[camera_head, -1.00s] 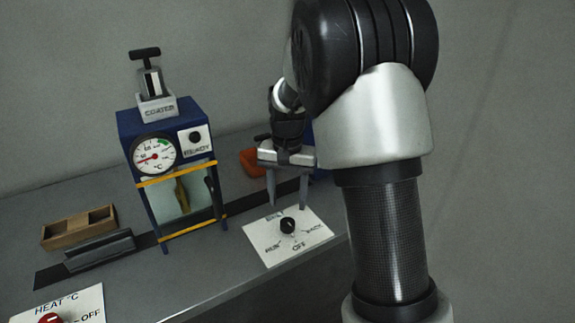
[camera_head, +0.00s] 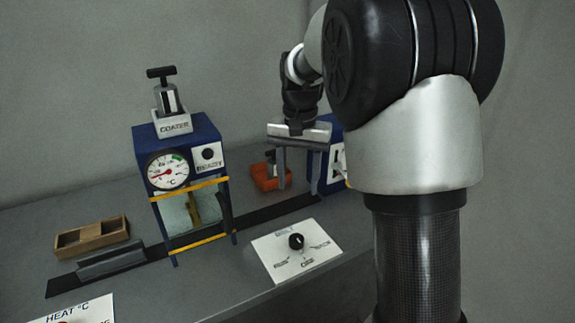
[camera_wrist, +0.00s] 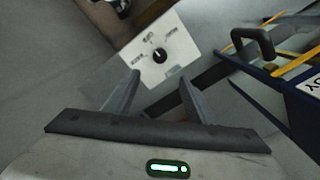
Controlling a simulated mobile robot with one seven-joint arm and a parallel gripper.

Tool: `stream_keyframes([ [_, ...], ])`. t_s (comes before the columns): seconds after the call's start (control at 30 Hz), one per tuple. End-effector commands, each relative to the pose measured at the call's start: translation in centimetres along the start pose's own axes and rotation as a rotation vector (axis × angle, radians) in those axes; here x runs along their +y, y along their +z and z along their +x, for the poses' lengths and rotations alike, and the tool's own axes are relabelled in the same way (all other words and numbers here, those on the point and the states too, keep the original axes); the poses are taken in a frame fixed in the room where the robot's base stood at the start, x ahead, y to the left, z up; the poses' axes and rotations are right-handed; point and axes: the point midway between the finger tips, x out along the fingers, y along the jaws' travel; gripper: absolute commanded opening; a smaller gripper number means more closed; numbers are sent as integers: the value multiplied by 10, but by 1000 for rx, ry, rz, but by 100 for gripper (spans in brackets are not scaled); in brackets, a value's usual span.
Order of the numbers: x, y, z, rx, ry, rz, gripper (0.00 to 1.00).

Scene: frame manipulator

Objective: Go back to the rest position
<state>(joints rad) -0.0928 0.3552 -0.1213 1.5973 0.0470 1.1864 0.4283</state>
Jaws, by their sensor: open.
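My gripper (camera_head: 298,170) hangs in the air with its fingers pointing down and apart, and nothing is between them. In the head view it appears above and behind the dial plate, in front of the blue box at the right. In the wrist view my gripper (camera_wrist: 155,92) has its two fingers spread, with the white dial plate beyond them. The white dial plate (camera_head: 275,262) lies on the bench with a black knob (camera_head: 296,241) on it. The knob also shows in the wrist view (camera_wrist: 159,56), clear of the fingers.
A blue coater stand (camera_head: 140,145) with a gauge (camera_head: 168,169) stands at the middle left. A wooden tray (camera_head: 92,236) and a grey block (camera_head: 112,263) lie left of it. An orange-red object (camera_head: 268,177) and another blue box (camera_head: 334,165) are at the right back. A heat panel (camera_head: 92,311) is front left.

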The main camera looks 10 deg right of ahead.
Motion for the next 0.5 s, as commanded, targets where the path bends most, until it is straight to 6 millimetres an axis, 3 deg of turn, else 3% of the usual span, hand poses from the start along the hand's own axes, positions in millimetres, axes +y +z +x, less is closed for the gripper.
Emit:
stream_keyframes([
  [0.17,16,31,-59,64,-46,-60,50],
  [0.3,41,79,-114,155,-91,-155,50],
  [0.5,76,152,-162,303,-125,-299,50],
])
